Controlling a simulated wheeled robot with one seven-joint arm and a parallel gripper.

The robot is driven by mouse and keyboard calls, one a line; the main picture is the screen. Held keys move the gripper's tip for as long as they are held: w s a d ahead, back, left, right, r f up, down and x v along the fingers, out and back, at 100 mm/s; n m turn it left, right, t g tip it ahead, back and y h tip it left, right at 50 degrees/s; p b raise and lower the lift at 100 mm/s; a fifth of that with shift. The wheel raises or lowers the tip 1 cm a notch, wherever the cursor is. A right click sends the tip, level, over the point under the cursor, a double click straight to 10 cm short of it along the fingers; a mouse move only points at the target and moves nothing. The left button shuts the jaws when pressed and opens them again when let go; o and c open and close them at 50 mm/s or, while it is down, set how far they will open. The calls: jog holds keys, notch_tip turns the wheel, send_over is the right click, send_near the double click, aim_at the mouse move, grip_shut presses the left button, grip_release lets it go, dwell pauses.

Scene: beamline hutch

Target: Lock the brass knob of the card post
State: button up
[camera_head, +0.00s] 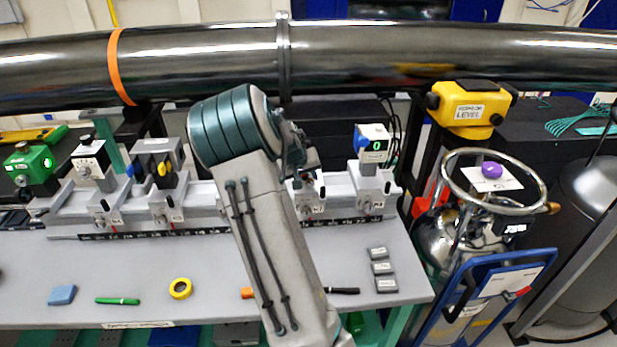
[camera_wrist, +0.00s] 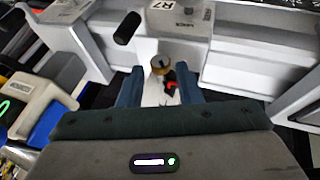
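A small brass knob (camera_wrist: 160,64) shows in the wrist view on the front of a white carriage (camera_wrist: 178,22) that has printed labels. My gripper (camera_wrist: 160,86) has its two blue fingers apart, one on each side of the line to the knob, with nothing seen held between them. The knob lies just beyond or between the fingertips; I cannot tell if they touch it. A red mark shows just below the knob. In the head view my arm hides most of my gripper and part of the carriage (camera_head: 311,207) beside it. I cannot make out the card.
A black rod handle (camera_wrist: 127,28) stands close to the left finger. On the rail, a carriage with a white-and-blue unit (camera_head: 373,145) stands to the right, several others to the left. The bench front holds yellow tape (camera_head: 180,288), a green pen (camera_head: 118,300) and grey blocks (camera_head: 382,268).

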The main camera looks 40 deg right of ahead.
aim_at(310, 179)
jog(key=shift+x, duration=1.1)
grip_shut()
